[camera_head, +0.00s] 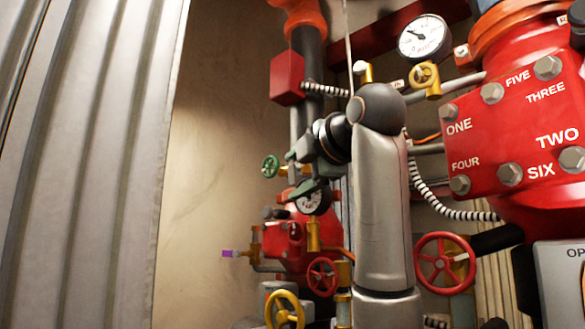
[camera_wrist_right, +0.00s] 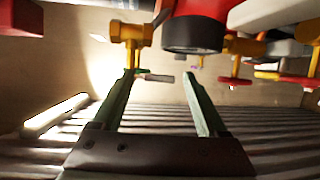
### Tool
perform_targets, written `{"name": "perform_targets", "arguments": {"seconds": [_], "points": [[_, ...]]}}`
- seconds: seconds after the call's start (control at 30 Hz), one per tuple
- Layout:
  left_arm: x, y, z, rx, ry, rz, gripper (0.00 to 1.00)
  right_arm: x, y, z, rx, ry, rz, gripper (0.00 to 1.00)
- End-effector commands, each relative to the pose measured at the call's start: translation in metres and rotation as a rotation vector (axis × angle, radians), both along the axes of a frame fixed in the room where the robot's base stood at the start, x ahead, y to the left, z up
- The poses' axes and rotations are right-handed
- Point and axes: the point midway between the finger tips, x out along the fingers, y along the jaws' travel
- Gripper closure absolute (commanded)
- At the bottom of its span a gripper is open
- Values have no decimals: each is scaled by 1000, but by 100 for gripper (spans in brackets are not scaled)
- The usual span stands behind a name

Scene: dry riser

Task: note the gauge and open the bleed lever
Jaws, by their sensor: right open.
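A white-faced gauge (camera_head: 425,37) is at the upper right in the head view, its dark needle pointing to the upper left; its numbers are too small to read. A second, smaller gauge (camera_head: 313,203) sits lower, beside my right gripper. My right gripper (camera_head: 296,174) has green fingers and is open. In the right wrist view, its fingers (camera_wrist_right: 161,74) stand apart, with a brass valve fitting (camera_wrist_right: 130,33) and a short grey lever (camera_wrist_right: 158,78) beyond the tips. The lever appears between the fingertips; I cannot tell whether they touch it. My left gripper is out of view.
A large red valve body (camera_head: 515,145) with bolts and number labels fills the right. Corrugated metal (camera_head: 85,160) covers the left; bare wall (camera_head: 215,130) lies between.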

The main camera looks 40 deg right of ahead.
Motion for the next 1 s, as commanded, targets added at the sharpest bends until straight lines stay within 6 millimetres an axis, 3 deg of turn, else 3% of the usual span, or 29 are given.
{"name": "perform_targets", "arguments": {"seconds": [0.2,0.47,1.0], "points": [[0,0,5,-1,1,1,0,15,-5,-1,1,1,0,24],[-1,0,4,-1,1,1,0,17,-6,-2,1,-1,0,24],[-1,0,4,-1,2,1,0,16,-5,-2,0,0,0,82]]}}
